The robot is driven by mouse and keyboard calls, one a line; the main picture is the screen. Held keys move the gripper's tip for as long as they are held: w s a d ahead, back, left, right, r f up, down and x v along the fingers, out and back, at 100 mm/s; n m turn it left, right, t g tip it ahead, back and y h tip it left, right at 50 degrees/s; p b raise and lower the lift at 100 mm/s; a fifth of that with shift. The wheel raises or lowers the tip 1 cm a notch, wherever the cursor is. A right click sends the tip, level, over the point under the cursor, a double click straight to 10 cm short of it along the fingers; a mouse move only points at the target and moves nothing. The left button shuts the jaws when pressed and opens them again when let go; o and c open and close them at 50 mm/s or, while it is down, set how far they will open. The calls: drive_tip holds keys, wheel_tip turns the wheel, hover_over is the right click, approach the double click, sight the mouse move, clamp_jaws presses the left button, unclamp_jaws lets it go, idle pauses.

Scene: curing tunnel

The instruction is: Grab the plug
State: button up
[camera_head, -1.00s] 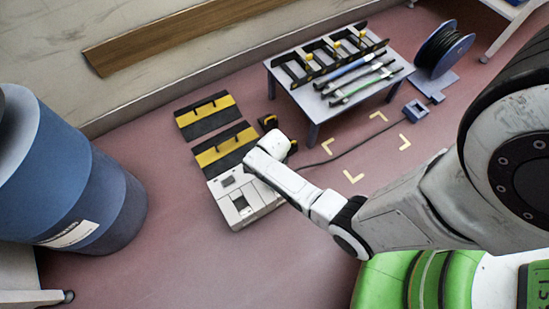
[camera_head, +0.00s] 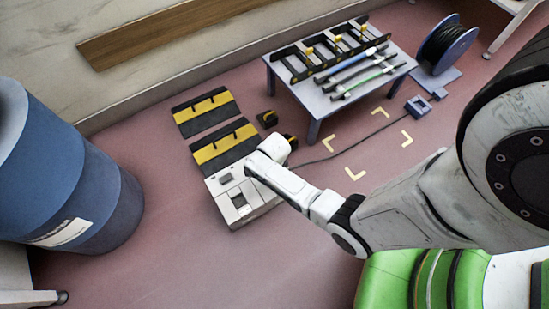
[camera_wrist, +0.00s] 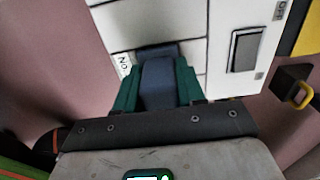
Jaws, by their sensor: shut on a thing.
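The plug (camera_wrist: 158,85) is a dark blue block, held between the two green fingers of my gripper (camera_wrist: 160,92) in the wrist view. My gripper is shut on it. The plug's far end lies against or just above the white panelled unit (camera_wrist: 225,40); I cannot tell whether they touch. In the head view the same white unit (camera_head: 238,203) stands on the floor, and my wrist hangs over its upper right side, hiding the fingers and the plug. A dark cable (camera_head: 345,150) runs over the floor from under my wrist to a small blue block (camera_head: 418,106).
Two black-and-yellow plates (camera_head: 207,112) lie behind the unit, with a small black-and-yellow block (camera_head: 267,119) beside them. A low table (camera_head: 318,101) with rods and a blue cable reel (camera_head: 447,45) stand behind. A blue drum (camera_head: 60,170) is at left. Floor in front is clear.

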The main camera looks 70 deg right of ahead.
drive_tip(key=c, duration=0.4)
drive_tip(key=shift+r, duration=0.1)
